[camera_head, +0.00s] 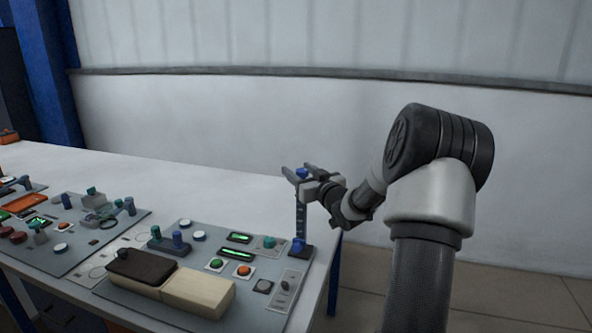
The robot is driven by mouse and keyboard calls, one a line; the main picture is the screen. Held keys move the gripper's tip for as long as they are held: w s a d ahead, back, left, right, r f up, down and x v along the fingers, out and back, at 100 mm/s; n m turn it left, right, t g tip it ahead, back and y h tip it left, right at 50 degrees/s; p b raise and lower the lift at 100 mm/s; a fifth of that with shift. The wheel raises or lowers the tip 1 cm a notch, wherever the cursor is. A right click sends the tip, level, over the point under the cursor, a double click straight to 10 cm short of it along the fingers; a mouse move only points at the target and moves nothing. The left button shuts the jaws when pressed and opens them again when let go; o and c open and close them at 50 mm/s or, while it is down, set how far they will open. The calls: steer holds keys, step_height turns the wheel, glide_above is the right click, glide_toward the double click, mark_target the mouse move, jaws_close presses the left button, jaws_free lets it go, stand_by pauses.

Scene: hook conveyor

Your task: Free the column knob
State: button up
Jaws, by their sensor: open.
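A slim dark column (301,218) stands upright on a dark base near the right edge of the nearest panel. A blue knob (302,173) is at its top, and another blue part (297,245) sits at its foot. My gripper (297,174) reaches in from the right at the height of the column's top. It is open, with its fingers apart around or just beside the top knob. I cannot tell whether they touch it. Part of the column's top is hidden behind the fingers.
The near panel (135,297) carries buttons, green displays, a blue lever block (168,242) and a brown and cream box (170,280). Another panel (60,260) with knobs lies to the left. The white table (190,185) is clear behind them. A wall stands behind.

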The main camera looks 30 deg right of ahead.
steer(key=shift+w, duration=1.05)
steer(key=c, duration=1.1)
steer(key=shift+o, duration=0.2)
